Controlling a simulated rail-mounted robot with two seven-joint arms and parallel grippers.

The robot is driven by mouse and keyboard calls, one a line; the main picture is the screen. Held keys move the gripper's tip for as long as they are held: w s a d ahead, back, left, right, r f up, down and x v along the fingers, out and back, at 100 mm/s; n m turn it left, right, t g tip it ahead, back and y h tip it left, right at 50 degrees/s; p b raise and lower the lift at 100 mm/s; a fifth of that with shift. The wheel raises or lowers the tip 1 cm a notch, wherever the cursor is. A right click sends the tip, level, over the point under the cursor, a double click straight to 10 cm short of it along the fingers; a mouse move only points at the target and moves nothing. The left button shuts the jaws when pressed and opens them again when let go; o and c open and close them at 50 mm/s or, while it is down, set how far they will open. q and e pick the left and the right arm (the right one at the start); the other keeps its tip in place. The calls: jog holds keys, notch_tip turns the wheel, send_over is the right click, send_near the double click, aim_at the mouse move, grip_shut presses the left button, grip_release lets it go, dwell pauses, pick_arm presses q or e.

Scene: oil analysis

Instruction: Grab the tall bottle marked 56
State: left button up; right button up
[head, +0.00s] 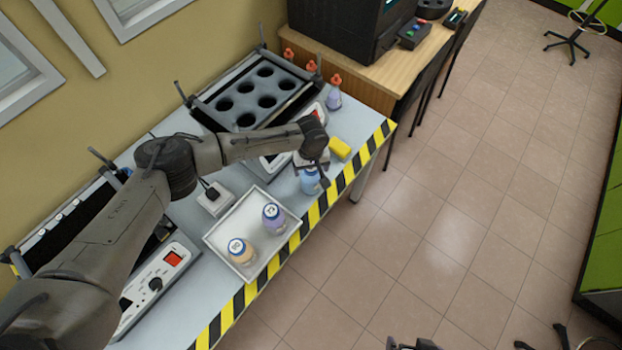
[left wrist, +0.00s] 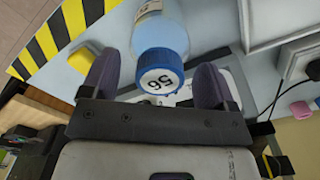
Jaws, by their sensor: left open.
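The bottle marked 56 (left wrist: 160,28) holds blue liquid and has a blue cap with a white label reading 56. In the head view this blue bottle (head: 310,182) stands near the striped front edge of the bench. My left gripper (head: 314,172) is over it, partly covering it. In the left wrist view my left gripper (left wrist: 157,78) is open, with one dark finger on each side of the cap. Gaps show between the fingers and the cap.
A black rack with round holes (head: 214,101) stands behind.

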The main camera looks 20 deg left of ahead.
pick_arm(q)
jog(key=shift+f, duration=0.4)
grip_shut()
dwell(0.5)
jog(key=shift+r, duration=0.1)
